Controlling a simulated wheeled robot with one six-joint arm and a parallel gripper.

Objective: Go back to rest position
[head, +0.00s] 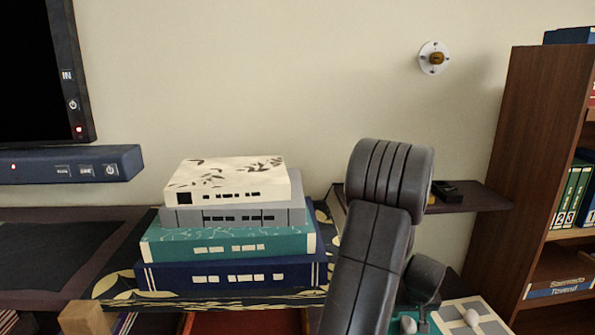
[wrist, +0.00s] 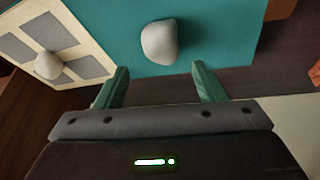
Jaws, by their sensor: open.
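My gripper (wrist: 160,85) is open in the wrist view, with its two green fingers apart and nothing between them. A white rounded piece (wrist: 160,42) on a teal panel (wrist: 215,35) lies just beyond the fingertips, apart from them. In the head view my grey arm rises at centre right, and my gripper is not clearly seen there; the arm hides part of the shelf behind it.
A stack of books (head: 230,240) stands left of my arm on a patterned surface. A small wall shelf (head: 470,197) is behind the arm. A wooden bookcase (head: 510,170) stands at right. A monitor (head: 40,75) and a blue bar (head: 70,165) are at left.

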